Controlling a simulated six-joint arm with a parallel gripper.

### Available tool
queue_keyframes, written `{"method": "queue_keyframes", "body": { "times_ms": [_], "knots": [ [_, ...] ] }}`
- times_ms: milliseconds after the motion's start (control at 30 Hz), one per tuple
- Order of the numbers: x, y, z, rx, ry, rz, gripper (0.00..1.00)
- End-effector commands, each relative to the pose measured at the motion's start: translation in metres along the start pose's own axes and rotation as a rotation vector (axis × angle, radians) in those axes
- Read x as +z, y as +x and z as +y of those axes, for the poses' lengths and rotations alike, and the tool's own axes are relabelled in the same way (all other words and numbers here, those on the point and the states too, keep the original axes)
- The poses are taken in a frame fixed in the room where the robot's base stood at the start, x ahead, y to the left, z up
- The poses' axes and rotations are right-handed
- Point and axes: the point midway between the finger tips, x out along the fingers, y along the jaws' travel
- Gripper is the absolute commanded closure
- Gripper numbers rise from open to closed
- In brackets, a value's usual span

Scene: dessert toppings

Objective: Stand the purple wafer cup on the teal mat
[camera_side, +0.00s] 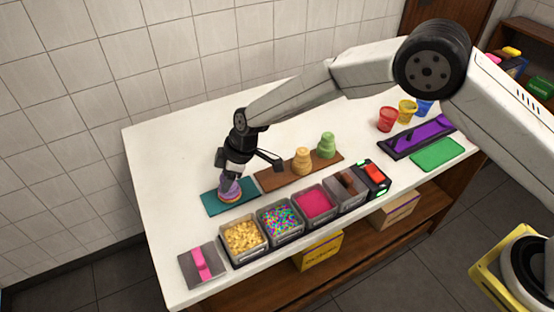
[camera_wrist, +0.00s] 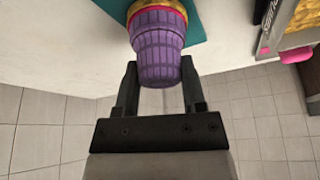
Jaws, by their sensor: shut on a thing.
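The purple wafer cup (camera_side: 230,188) is at the teal mat (camera_side: 211,208), near the table's left end in the side view. My gripper (camera_side: 231,174) is above it, pointing down and shut on it. In the wrist view the purple cup (camera_wrist: 158,45) is between the fingertips of my gripper (camera_wrist: 160,72). Its narrow end faces the camera. Its wider end, with a yellow and magenta band, faces the teal mat (camera_wrist: 196,22). The cup looks close to upright, wide end down. I cannot tell whether it touches the mat.
A brown board (camera_side: 272,180) holds an orange cup (camera_side: 302,161) and a green cup (camera_side: 327,145) to the right. Topping bins (camera_side: 243,238) line the front edge. The table left of the mat is clear.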

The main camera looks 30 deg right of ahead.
Motion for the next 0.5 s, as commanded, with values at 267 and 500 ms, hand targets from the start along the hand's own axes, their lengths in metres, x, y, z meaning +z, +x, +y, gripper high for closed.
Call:
{"method": "queue_keyframes", "body": {
  "times_ms": [267, 500],
  "knots": [
    [0.0009, 0.0024, 0.0, 0.0, -0.001, 0.0, 0.25],
    [0.0009, 0.0022, 0.0, 0.0, 0.0, 0.0, 0.12]
  ]
}}
